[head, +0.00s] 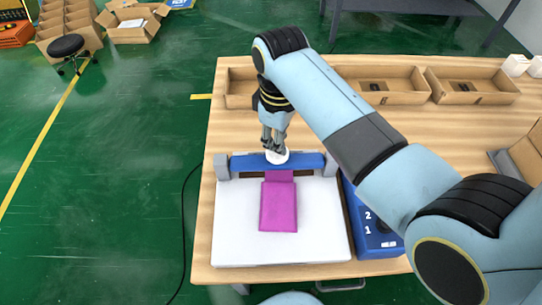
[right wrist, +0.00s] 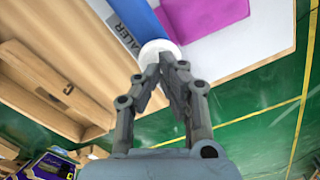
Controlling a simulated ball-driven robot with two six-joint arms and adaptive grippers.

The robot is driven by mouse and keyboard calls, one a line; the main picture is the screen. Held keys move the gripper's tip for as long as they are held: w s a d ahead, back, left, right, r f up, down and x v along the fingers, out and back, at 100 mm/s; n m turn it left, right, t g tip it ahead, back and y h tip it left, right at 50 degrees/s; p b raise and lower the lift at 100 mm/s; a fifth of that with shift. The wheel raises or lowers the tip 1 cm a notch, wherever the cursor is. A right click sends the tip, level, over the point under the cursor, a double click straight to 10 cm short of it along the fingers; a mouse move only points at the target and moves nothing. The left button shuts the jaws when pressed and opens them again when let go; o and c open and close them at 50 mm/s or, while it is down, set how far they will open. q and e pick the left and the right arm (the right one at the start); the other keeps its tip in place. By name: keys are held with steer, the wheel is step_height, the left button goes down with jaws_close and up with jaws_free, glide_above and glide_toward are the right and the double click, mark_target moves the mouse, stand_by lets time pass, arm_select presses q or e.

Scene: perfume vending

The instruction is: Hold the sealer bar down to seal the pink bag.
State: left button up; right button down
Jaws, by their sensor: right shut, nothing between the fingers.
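The pink bag (head: 279,206) lies flat on the white bed of the sealer (head: 234,219), its upper end at the blue sealer bar (head: 248,162). It also shows in the right wrist view (right wrist: 203,15). A round white knob (head: 277,156) sits at the middle of the bar. My right gripper (head: 275,147) is shut and empty, with its fingertips at the knob from above. In the right wrist view the fingertips (right wrist: 167,60) meet at the white knob (right wrist: 158,50), and appear to touch it. The left gripper is not in view.
Open cardboard trays (head: 391,91) stand along the back of the wooden table (head: 228,118). A blue control box (head: 372,233) is right of the sealer bed. A cardboard box (head: 526,155) is at the right edge. A black cable (head: 183,225) hangs left of the table.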

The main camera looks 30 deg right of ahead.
mark_target(278, 155)
steer(key=shift+f+b, duration=0.85)
steer(key=shift+f, duration=1.1)
steer(key=shift+f+p, duration=0.1)
steer(key=shift+p, duration=0.25)
steer(key=shift+s+f, duration=0.1)
steer(key=shift+s, duration=0.05)
stand_by(2.2)
step_height(278, 155, up, 3)
steer(key=p, duration=0.3)
steer(key=shift+f, duration=0.15)
steer(key=shift+r, duration=3.25)
